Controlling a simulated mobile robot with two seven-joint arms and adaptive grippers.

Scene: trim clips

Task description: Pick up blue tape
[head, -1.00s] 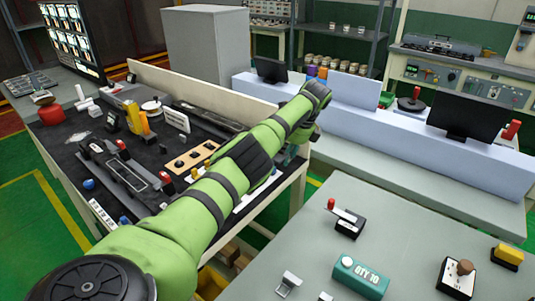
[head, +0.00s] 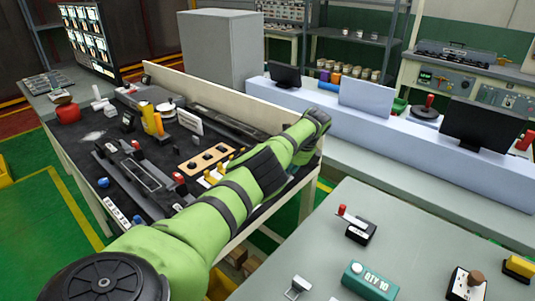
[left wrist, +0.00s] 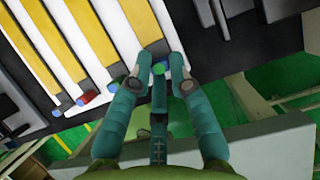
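My left gripper (left wrist: 161,62) is open in the left wrist view, its teal fingers pointing at a white panel (left wrist: 68,68) with yellow strips. A small blue-and-green piece (left wrist: 159,69) shows between the fingertips; I cannot tell whether they touch it. Other strip ends carry a red-and-blue piece (left wrist: 86,98) and a blue piece (left wrist: 56,112). In the head view my green left arm hides the gripper. I cannot tell which blue thing is the tape. My right gripper is not in view.
The black-topped bench (head: 75,138) holds a red pot (head: 67,113), yellow cylinders (head: 152,120) and a block with black knobs (head: 207,158). A grey table at the right holds a teal box (head: 370,281) and small devices. Monitors (head: 480,122) stand beyond. Green floor lies at the left.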

